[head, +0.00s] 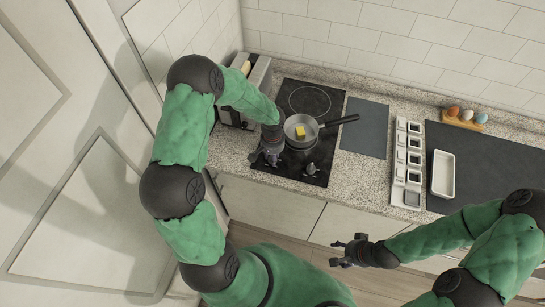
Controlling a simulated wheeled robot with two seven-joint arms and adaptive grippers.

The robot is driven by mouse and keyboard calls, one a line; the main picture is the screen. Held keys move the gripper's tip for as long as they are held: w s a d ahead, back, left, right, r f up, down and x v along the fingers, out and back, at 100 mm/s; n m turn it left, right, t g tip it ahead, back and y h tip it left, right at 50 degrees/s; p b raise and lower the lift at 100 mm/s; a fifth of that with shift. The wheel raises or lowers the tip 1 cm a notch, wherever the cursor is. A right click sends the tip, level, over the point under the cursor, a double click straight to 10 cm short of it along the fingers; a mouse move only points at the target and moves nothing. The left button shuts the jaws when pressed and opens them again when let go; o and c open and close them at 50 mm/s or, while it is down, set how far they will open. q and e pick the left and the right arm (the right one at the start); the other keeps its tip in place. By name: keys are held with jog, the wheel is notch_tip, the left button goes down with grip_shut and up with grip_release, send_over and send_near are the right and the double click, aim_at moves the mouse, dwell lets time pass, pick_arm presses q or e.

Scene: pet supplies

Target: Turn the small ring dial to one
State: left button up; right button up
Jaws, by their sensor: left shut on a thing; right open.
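A black cooktop (327,99) is set into the speckled counter, with one bare ring at the back and a grey pan (293,121) on the front. A yellow block (300,132) lies in the pan. A dark dial (311,168) shows at the cooktop's front right. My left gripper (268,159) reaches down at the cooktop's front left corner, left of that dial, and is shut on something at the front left. Its fingers hide what they hold, likely the other dial; its setting cannot be read. My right gripper (342,252) is open and empty, in front of the counter.
A toaster (258,75) stands left of the cooktop, close to my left arm. The pan's handle (342,120) points right. Right are a grey mat (365,128), a row of small white containers (407,163), a white tray (443,174) and an egg holder (462,120).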

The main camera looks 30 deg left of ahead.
pick_arm(q)
jog(key=m, duration=0.4)
jog(key=shift+m, duration=2.2)
jog(key=o, duration=1.1)
jog(key=shift+o, duration=0.2)
notch_tip(320, 180, up, 12)
